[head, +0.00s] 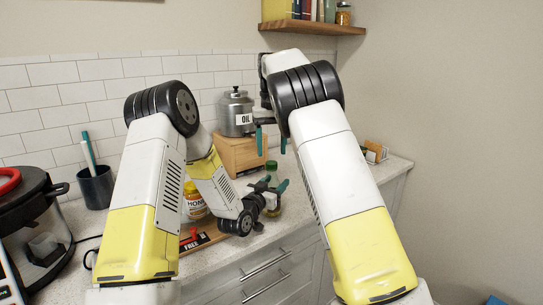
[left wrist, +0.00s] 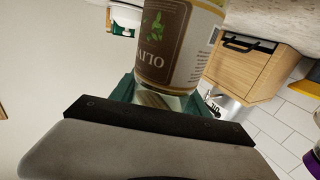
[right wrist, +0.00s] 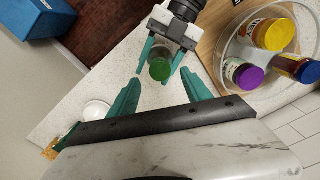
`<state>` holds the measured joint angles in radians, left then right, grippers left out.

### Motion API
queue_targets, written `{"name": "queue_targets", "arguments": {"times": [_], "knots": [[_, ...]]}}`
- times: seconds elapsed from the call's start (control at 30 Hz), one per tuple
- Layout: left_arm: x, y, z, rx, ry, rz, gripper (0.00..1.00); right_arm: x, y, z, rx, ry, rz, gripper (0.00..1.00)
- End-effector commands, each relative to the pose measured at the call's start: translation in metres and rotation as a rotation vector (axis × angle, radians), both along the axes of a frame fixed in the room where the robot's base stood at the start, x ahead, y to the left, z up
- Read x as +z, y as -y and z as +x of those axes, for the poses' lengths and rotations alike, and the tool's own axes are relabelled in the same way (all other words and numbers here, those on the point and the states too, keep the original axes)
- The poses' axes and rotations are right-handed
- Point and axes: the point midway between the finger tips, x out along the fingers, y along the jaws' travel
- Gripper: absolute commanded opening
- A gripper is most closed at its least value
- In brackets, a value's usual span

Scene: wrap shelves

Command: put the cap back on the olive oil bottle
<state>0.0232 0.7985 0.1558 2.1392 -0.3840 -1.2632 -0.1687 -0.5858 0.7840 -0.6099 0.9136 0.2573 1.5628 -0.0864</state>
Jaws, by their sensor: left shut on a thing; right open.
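The olive oil bottle (head: 273,205) is upright above the counter near its front edge. Its brown label shows large in the left wrist view (left wrist: 170,48). My left gripper (head: 268,188) is shut on the bottle, its teal fingers on either side. From above, the bottle's round green top (right wrist: 160,69) shows in the right wrist view; I cannot tell whether it is a cap or the bare neck. My right gripper (head: 271,141) is open and empty above the bottle, its fingers (right wrist: 161,84) spread apart. No separate loose cap is clearly seen.
A clear round tray (right wrist: 240,82) holds several jars, including a honey jar (head: 194,203). An OIL canister (head: 236,112) stands on a wooden box (head: 238,153) behind. A cooker (head: 30,215) and a dark cup (head: 96,186) are left. A small white round thing (right wrist: 96,110) lies on the counter.

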Motion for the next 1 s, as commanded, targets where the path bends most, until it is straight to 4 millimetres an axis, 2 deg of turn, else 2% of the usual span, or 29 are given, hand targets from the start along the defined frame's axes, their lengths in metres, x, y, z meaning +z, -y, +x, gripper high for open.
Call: {"name": "queue_targets", "arguments": {"times": [0.27, 0.3, 0.37, 0.8, 1.0], "knots": [[0.000, 0.000, 0.000, 0.000, 0.000, 0.000, 0.00, 0.002, 0.000, 0.000, 0.000, -0.001, 0.000, 0.57], [0.000, 0.000, 0.000, 0.000, 0.000, 0.000, 0.00, 0.002, 0.000, 0.000, 0.001, -0.001, 0.000, 0.54], [0.000, 0.000, 0.000, 0.000, 0.000, 0.000, 0.00, 0.003, 0.000, 0.000, 0.012, -0.002, 0.001, 0.54], [0.000, 0.000, 0.000, 0.000, 0.000, 0.000, 0.00, 0.033, -0.001, 0.000, 0.384, -0.004, 0.002, 0.54], [0.000, 0.000, 0.000, 0.000, 0.000, 0.000, 0.00, 0.038, 0.000, 0.000, 0.427, -0.001, 0.000, 0.54]]}}
